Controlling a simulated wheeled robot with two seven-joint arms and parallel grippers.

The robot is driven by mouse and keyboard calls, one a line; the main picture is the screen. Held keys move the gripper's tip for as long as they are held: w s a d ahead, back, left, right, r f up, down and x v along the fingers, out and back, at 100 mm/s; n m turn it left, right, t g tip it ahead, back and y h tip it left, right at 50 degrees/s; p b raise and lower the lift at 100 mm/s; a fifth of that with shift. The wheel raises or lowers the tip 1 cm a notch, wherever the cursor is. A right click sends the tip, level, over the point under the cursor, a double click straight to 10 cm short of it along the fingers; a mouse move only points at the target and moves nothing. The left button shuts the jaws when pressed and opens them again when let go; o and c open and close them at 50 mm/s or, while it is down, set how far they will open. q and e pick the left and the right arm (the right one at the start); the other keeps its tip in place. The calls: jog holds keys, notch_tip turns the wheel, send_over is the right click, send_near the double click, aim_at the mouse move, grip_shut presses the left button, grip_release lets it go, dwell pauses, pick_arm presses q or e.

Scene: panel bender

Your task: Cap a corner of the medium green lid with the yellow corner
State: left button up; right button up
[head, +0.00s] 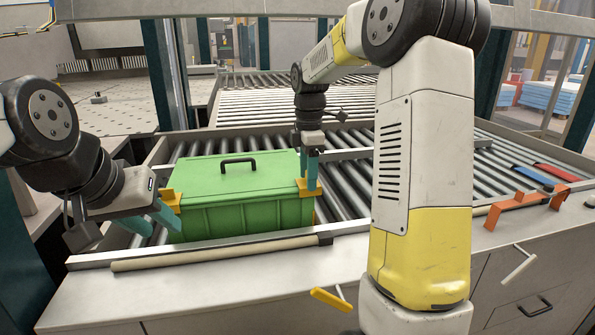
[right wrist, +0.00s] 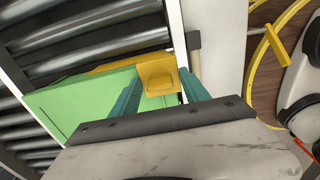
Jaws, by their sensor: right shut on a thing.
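The medium green lid (head: 205,175) with a black handle (head: 238,161) lies on a green box (head: 245,220) on the roller conveyor. A yellow corner (head: 309,190) is at the lid's front right corner, between the teal fingers of my right gripper (head: 312,172). In the right wrist view this yellow corner (right wrist: 158,76) sits between both fingers, against the green lid (right wrist: 85,98); how fully it is seated cannot be told. Another yellow corner (head: 172,199) is at the lid's front left corner. My left gripper (head: 160,222) is beside it, low, with its fingers apart and apparently empty.
Conveyor rollers (head: 345,200) surround the box. A long pale bar (head: 215,253) lies along the front ledge. An orange bracket (head: 525,205) and blue and red handled items (head: 550,172) lie at the right. My right arm hides part of the conveyor.

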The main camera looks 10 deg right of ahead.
jog(key=shift+f, duration=0.25)
dwell(0.5)
jog(key=o, duration=1.4)
notch_tip(320, 180, up, 8)
jog(key=shift+f, duration=0.2)
jog(key=s+m+t, duration=0.2)
jog(key=s+m, duration=0.4)
jog(key=s, duration=0.2)
jog(key=s+a+m+t+y, duration=0.1)
jog(key=s+m+t, duration=0.1)
jog(key=s+m, duration=0.4)
jog(key=s+a+f+m+t+y, duration=0.1)
jog(key=s+m, duration=0.4)
jog(key=s, duration=0.5)
jog(key=shift+s+a+m+t, duration=0.15)
jog(key=shift+m+t, duration=0.25)
jog(key=shift+t, duration=0.2)
